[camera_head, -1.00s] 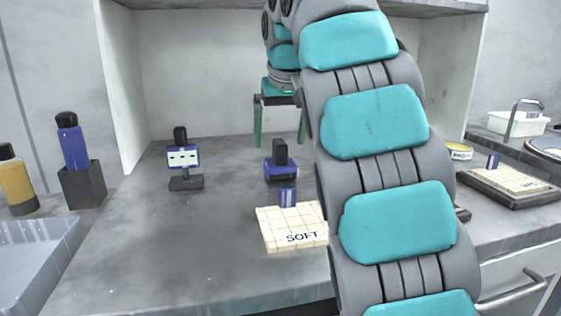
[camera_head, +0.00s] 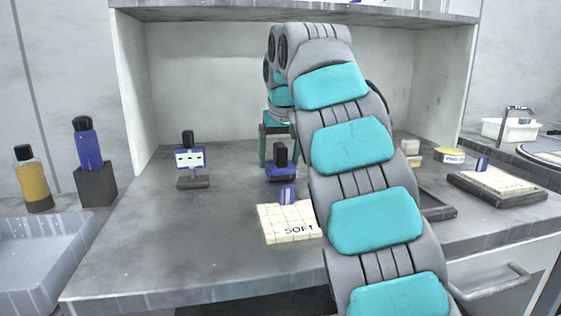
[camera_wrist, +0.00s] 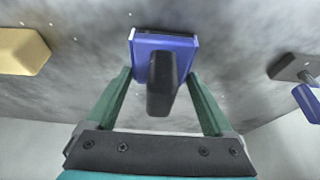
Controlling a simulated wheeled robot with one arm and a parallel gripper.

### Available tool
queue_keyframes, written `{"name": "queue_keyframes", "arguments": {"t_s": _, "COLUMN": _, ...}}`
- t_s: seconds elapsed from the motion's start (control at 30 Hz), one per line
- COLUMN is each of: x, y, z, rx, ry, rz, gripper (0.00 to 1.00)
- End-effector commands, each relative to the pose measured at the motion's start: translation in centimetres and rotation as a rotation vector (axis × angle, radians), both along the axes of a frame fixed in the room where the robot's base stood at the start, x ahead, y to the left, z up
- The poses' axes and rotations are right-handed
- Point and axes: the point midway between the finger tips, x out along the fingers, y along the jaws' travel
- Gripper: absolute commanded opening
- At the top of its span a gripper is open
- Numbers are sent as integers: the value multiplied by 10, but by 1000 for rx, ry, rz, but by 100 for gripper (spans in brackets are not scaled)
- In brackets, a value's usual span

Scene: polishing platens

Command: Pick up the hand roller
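The hand roller, as I take it, is the blue block with an upright black handle (camera_head: 282,173) on the grey bench, behind the cream SOFT pad. In the wrist view the roller (camera_wrist: 160,55) lies ahead between my fingers, its black handle pointing toward the camera. My gripper (camera_wrist: 159,75) is open, one green finger on each side of the handle with gaps showing. In the head view my gripper (camera_head: 277,146) comes down from above, just behind the roller; the arm covers part of it. I see no contact.
The SOFT pad (camera_head: 286,222) with a small blue tag is in front of the roller. Bottles and a grey tray (camera_head: 50,238) are at far left. A shelf (camera_head: 300,11) hangs above. The bench's left front is clear.

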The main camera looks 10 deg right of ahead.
Motion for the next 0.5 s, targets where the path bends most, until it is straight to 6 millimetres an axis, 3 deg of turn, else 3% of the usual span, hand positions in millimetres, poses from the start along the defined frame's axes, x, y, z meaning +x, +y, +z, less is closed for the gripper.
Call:
{"name": "queue_keyframes", "arguments": {"t_s": 0.07, "x": 0, "y": 0, "z": 0, "rx": 0, "ry": 0, "rz": 0, "gripper": 76}}
{"name": "queue_keyframes", "arguments": {"t_s": 0.5, "x": 0, "y": 0, "z": 0, "rx": 0, "ry": 0, "rz": 0, "gripper": 27}}
